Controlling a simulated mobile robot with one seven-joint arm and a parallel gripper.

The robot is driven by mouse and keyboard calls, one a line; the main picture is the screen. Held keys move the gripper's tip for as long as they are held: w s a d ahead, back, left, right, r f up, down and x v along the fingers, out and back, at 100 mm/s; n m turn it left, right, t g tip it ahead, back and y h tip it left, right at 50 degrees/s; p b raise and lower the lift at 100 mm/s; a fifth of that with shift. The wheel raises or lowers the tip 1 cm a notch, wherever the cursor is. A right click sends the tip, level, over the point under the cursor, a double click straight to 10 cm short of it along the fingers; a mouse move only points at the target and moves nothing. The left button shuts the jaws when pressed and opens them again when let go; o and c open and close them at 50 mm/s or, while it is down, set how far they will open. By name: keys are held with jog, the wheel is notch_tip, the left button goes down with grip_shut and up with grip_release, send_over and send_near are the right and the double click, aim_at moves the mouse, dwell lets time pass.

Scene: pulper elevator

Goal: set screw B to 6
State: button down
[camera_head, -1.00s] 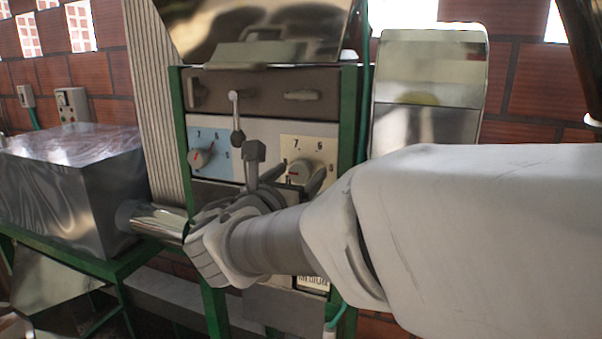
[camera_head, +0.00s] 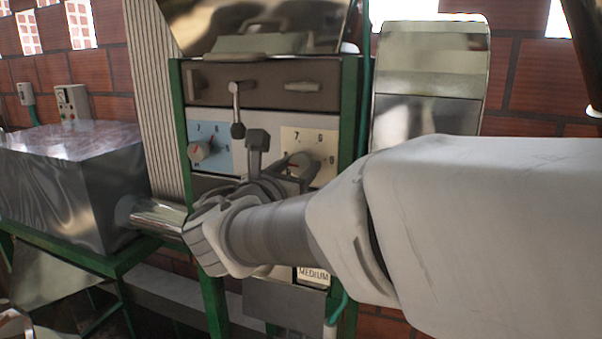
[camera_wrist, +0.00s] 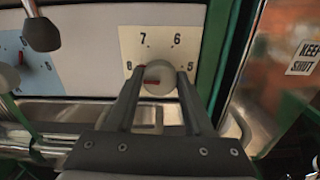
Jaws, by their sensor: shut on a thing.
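A pale round knob (camera_wrist: 161,76) sits on a cream plate (camera_wrist: 188,38) marked 8, 7, 6 and 5. In the head view this right-hand knob (camera_head: 298,162) is partly behind my gripper. A short red mark shows on the knob, left of its centre in the wrist view, roughly on the side of the 8. I cannot see a letter naming either knob. My gripper (camera_wrist: 160,85) has one finger on each side of the knob and is shut on it. In the head view my gripper (camera_head: 297,178) reaches the plate from below.
A second knob (camera_head: 200,150) on a blue plate is to the left. A dark-ended lever (camera_head: 237,115) hangs between the plates, close to my gripper. Green frame posts (camera_head: 347,120) flank the panel. A metal box (camera_head: 70,185) stands at the left.

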jog(key=m+b, duration=0.1)
jog(key=b, duration=0.1)
jog(key=m+b, duration=0.2)
jog(key=b, duration=0.1)
jog(key=m+b, duration=0.2)
jog(key=shift+f+b, duration=0.35)
jog(key=m+b, duration=0.6)
jog(key=b, duration=0.2)
jog(key=m+b, duration=0.6)
jog(key=b, duration=0.1)
jog(key=shift+r+m, duration=0.1)
jog(key=shift+m, duration=0.3)
jog(key=shift+r+m+b, duration=0.15)
jog(key=shift+m+b, duration=0.75)
jog(key=shift+m, duration=0.4)
jog(key=shift+r+m+b, duration=0.1)
jog(key=shift+m+b, duration=0.8)
jog(key=shift+m, duration=0.4)
jog(key=shift+c, duration=1.5)
grip_release()
jog(key=shift+s, duration=0.15)
